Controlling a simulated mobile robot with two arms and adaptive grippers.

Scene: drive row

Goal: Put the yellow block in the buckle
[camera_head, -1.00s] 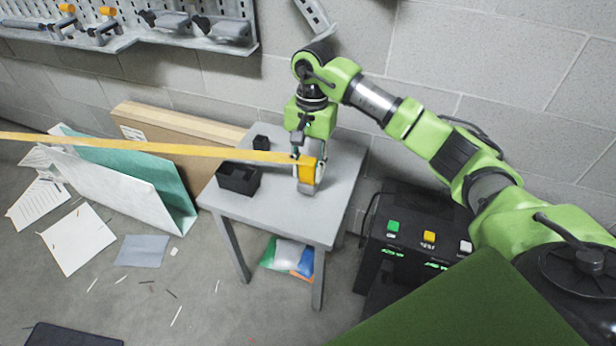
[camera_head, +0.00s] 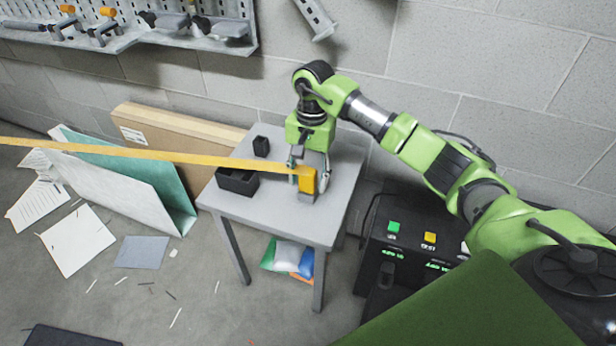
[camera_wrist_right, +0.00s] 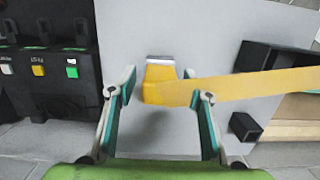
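The yellow block (camera_head: 308,179) stands near the front right of the small grey table, with a long yellow strap (camera_head: 150,152) running from it to the left. A grey metal piece, seemingly the buckle (camera_head: 306,197), is at its lower end; how far the block sits in it I cannot tell. In the right wrist view the block (camera_wrist_right: 158,84) and grey piece (camera_wrist_right: 160,58) lie ahead of my right gripper (camera_wrist_right: 160,98). Its fingers are apart, with the block's near end and strap around the gap between them. My right gripper also shows in the head view (camera_head: 309,172). My left gripper is not seen.
A black unit with coloured buttons (camera_head: 400,240) is at the right. Boards and a folder (camera_head: 130,190) lean at the left.

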